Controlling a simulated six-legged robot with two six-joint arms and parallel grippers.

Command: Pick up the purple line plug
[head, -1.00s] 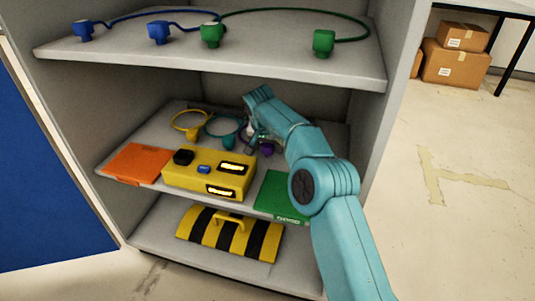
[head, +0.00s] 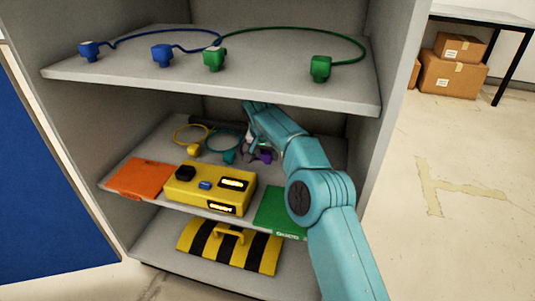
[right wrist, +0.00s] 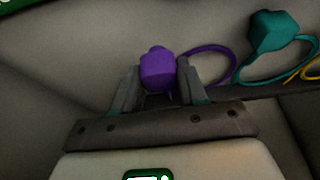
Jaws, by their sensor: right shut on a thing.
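The purple line plug (right wrist: 158,70) sits between the two fingers of my right gripper (right wrist: 160,85) in the right wrist view, and the fingers are shut on it. Its purple cord (right wrist: 208,52) loops off to the right. In the head view the purple plug (head: 264,155) shows small on the middle shelf, at the right gripper (head: 254,150), partly hidden by my arm. Whether the plug touches the shelf I cannot tell. My left gripper is not in view.
A teal plug (head: 229,156) and a yellow looped cord (head: 189,136) lie left of the purple plug. A yellow box (head: 209,187), an orange panel (head: 141,178) and a green panel (head: 277,211) are at the shelf front. The upper shelf (head: 250,84) is close above my arm.

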